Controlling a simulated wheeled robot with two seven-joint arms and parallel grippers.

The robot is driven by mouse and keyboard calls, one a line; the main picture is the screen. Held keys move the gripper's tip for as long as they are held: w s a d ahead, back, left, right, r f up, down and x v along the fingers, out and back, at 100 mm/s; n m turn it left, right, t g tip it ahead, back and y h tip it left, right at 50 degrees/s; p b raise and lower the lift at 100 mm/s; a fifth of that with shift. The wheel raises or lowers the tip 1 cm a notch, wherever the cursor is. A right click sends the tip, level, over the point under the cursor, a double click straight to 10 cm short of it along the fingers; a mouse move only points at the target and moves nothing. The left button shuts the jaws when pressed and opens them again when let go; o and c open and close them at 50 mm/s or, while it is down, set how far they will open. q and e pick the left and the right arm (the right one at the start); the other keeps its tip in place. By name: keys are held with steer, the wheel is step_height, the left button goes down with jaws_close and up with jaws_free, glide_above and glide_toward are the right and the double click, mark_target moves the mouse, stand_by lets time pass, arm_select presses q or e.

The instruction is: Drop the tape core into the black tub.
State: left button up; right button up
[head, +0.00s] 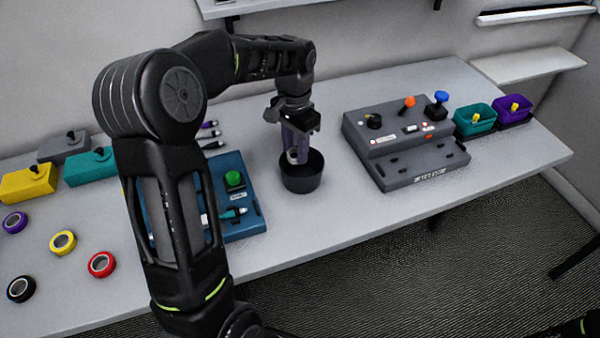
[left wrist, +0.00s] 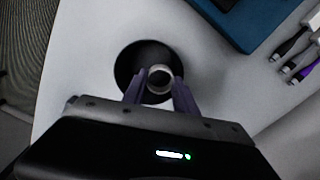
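The black tub (head: 302,178) stands on the table in front of my left gripper (head: 296,157), which points down over it. The tape core (left wrist: 160,77), a small pale ring, is between the purple fingertips of my left gripper (left wrist: 161,82) in the left wrist view. The fingers appear shut on it from both sides. The core sits over the opening of the black tub (left wrist: 128,66), whose dark inside shows around it. In the head view a pale bit of the core (head: 293,156) shows at the fingertips, near the tub's rim. My right gripper is not visible.
A blue box with a green button (head: 234,180) stands left of the tub, and a grey control console (head: 405,145) right. Several tape rolls (head: 63,242) lie at left. Cables lie behind the blue box.

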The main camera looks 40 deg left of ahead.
arm_select(q)
steer(key=o, duration=0.5)
steer(key=shift+r, duration=0.1)
step_height(320, 180, up, 8)
steer(key=shift+b, duration=0.35)
steer(key=shift+f, duration=0.25)
stand_by(0.6)
